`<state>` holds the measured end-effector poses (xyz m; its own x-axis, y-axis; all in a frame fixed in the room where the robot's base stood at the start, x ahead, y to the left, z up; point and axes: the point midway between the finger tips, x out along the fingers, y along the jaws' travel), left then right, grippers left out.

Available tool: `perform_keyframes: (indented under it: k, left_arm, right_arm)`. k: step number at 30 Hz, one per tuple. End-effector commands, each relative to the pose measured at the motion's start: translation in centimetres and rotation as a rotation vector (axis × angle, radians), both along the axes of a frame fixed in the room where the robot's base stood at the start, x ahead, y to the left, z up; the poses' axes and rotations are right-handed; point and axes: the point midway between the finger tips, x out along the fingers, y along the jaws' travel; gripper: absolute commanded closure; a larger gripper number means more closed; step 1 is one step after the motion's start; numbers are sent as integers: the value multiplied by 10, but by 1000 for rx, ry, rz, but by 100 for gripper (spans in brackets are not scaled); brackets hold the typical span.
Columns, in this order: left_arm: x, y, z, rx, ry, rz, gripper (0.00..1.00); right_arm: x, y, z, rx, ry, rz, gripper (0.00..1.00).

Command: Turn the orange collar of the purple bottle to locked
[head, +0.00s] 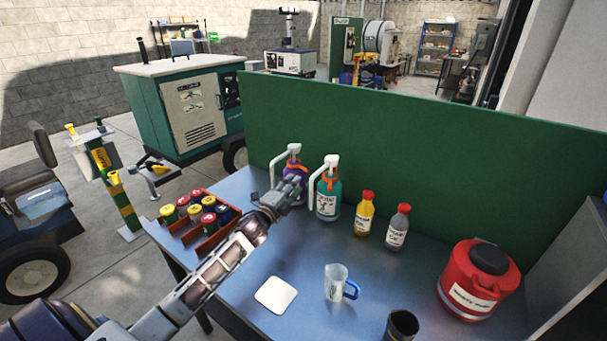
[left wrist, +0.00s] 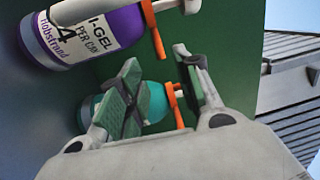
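The purple bottle (head: 303,188) stands at the back of the table before the green panel, with a white pump head and an orange collar (head: 298,166). My left gripper (head: 283,192) is in front of it and hides part of its body. In the left wrist view the purple bottle (left wrist: 92,38) is at the upper left, and its orange collar (left wrist: 151,14) has a lever sticking out. My left gripper (left wrist: 160,75) is open, its fingers apart. Nothing is visibly held between them. The purple bottle lies outside the fingers in that view. My right gripper is not in view.
A teal bottle (head: 328,199) with its own orange collar stands just right. Yellow (head: 365,215) and grey (head: 397,228) bottles follow. A tray (head: 205,243) of cans is left. A measuring jug (head: 334,284), white pad (head: 276,295), dark cup (head: 402,325) and red canister (head: 470,282) are nearer.

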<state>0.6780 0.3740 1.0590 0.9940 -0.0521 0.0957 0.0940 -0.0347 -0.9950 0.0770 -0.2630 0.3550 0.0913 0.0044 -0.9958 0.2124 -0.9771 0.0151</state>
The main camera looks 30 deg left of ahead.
Motion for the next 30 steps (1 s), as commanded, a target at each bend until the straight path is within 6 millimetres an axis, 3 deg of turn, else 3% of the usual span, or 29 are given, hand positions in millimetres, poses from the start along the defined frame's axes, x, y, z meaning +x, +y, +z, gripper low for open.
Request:
perform_keyframes:
  k: [30]
  left_arm:
    - [70,-4,7,0,0,0,66]
  right_arm:
    - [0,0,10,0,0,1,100]
